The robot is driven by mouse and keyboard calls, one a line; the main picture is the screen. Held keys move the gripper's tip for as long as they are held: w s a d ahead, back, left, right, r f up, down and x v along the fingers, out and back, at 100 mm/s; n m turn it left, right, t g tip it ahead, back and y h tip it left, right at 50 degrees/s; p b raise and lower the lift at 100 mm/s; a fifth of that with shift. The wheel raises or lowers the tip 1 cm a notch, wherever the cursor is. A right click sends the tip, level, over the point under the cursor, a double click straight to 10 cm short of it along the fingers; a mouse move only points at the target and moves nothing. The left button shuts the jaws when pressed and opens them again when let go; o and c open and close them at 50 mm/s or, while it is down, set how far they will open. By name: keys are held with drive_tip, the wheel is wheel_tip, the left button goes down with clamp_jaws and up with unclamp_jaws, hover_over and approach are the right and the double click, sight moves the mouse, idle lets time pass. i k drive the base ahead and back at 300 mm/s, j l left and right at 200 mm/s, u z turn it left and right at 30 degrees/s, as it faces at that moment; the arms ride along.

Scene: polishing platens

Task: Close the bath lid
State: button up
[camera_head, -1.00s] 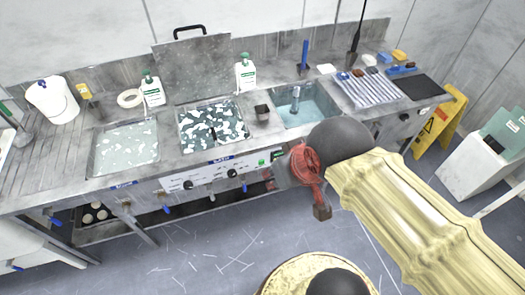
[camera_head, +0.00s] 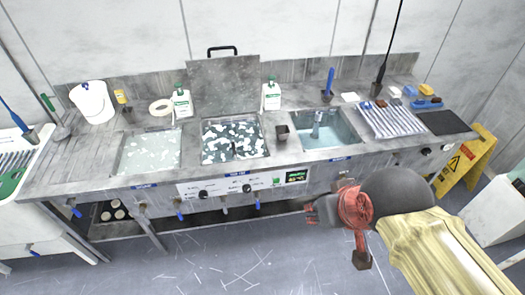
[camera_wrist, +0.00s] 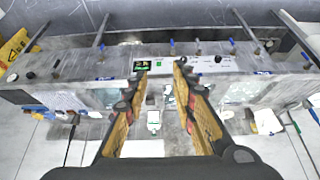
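The bath lid (camera_head: 208,88) is a grey speckled panel. It stands upright, open, behind the middle bath (camera_head: 238,156), with a black handle (camera_head: 222,50) on its top edge. The bath's white-flecked dark surface is uncovered. My gripper (camera_head: 312,212) is in front of the bench, low and right of the bath, well apart from the lid. In the wrist view its two fingers (camera_wrist: 160,92) are spread with nothing between them, and the bench shows beyond. I cannot make out the lid clearly in the wrist view.
White bottles with green caps stand left (camera_head: 182,103) and right (camera_head: 271,95) of the lid. A small dark cup (camera_head: 283,134) sits by the bath's right edge. A pale bath (camera_head: 150,152) lies left, a water-filled sink (camera_head: 330,128) right. A control panel (camera_head: 240,187) runs along the front.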

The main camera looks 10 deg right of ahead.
sight(230, 85)
drive_tip(key=i+l, duration=0.15)
drive_tip(key=i, duration=0.3)
drive_tip(key=i+l, duration=0.1)
drive_tip(key=i, duration=0.4)
